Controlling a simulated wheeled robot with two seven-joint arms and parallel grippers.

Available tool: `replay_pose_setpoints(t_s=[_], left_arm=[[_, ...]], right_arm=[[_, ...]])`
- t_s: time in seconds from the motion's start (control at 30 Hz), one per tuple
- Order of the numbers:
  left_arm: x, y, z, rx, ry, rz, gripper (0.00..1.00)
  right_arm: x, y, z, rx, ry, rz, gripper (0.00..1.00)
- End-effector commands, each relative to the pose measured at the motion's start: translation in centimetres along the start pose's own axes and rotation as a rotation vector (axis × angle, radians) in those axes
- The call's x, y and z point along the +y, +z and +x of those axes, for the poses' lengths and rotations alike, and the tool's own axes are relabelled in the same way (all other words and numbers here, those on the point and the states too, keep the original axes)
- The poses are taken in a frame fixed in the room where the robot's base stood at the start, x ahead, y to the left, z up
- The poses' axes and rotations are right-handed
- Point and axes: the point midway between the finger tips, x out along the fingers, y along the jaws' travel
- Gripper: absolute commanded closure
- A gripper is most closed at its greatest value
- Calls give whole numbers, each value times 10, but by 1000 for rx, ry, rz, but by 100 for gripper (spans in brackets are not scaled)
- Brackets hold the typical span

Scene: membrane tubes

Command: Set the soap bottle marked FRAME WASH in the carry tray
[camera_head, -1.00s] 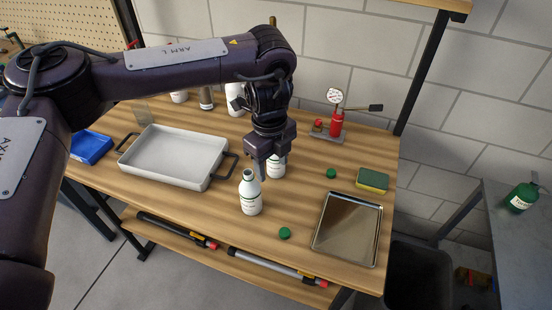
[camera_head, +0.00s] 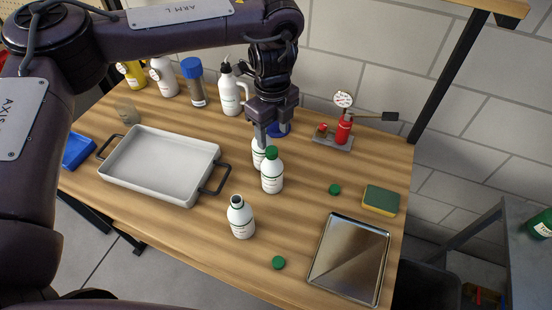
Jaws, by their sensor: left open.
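The carry tray (camera_head: 215,160) is the white, empty tray with dark handles at the left of the table. Three small white bottles with green-marked labels stand upright right of it: an uncapped front bottle (camera_head: 241,218), a green-capped bottle (camera_head: 272,172) and a rear bottle (camera_head: 258,154), partly hidden by the capped one and my gripper. The label words are too small to read, so I cannot tell which is FRAME WASH. My left gripper (camera_head: 273,143) is open, pointing down at the rear bottle; I cannot tell whether it touches. My right gripper is not in view.
Green caps (camera_head: 334,189) (camera_head: 278,263) lie right of the bottles. A metal tray (camera_head: 345,262), a sponge (camera_head: 380,200) and a gauge stand (camera_head: 341,130) are at the right. A white spray bottle (camera_head: 230,95) and a blue-lidded bottle (camera_head: 196,88) stand behind. Bare wood separates carry tray and front bottle.

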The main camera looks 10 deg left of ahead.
Motion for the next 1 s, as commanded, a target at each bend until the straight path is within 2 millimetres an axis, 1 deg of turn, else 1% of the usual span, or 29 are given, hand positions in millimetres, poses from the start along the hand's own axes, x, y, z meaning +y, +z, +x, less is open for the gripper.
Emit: replay_pose_setpoints(t_s=[0.23,0.37,0.47,0.5,0.6,0.7,0.87,0.9,1.0], left_arm=[[0,0,24,3,3,-1,46],[-1,3,37,0,4,-1,46],[-2,6,52,0,5,0,46],[-2,6,60,1,4,0,46],[-2,6,71,1,3,0,46],[-3,6,77,0,1,0,46],[-3,6,78,0,1,0,46],[-3,6,78,0,1,0,47],[-3,6,77,0,1,0,60]], right_arm=[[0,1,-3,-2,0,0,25],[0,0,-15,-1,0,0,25],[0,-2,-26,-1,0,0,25],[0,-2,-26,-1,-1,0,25],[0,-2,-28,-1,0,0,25],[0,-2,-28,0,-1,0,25],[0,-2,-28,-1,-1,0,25],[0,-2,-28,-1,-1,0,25],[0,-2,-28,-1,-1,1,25]])
